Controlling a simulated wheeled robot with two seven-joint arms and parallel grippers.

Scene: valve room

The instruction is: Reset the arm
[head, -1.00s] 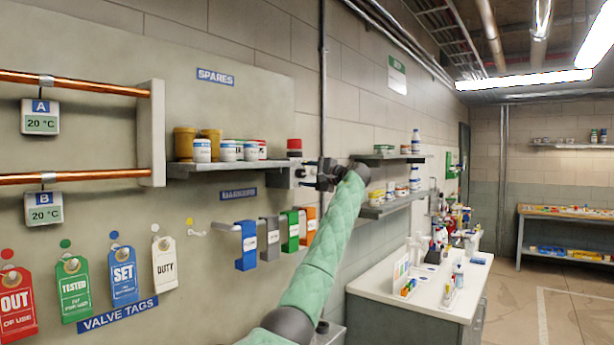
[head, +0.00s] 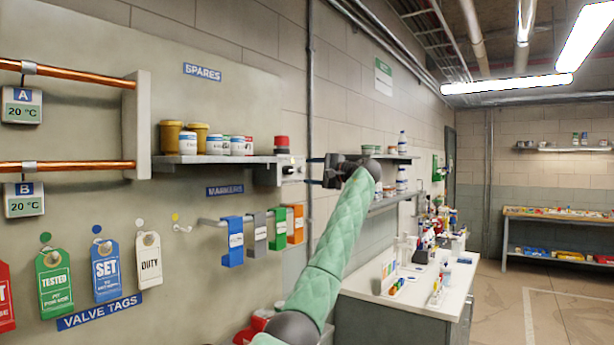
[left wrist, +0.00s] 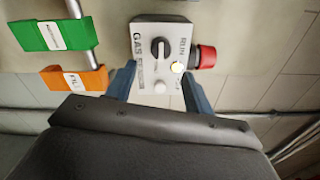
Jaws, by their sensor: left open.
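My left gripper (head: 318,172) is open and empty, in front of the wall and just right of a small grey control box (head: 291,169) at the end of the spares shelf. The left wrist view shows the box (left wrist: 160,38) between and beyond the two open fingers (left wrist: 159,84). I cannot tell whether a fingertip touches the box. My right gripper is not in view.
Jars stand on the spares shelf (head: 215,160). Blue, grey, green and orange markers hang on a rail below, near the gripper. Valve tags (head: 106,270) hang lower left. A cluttered white bench (head: 400,282) stands to the right, with open floor beyond.

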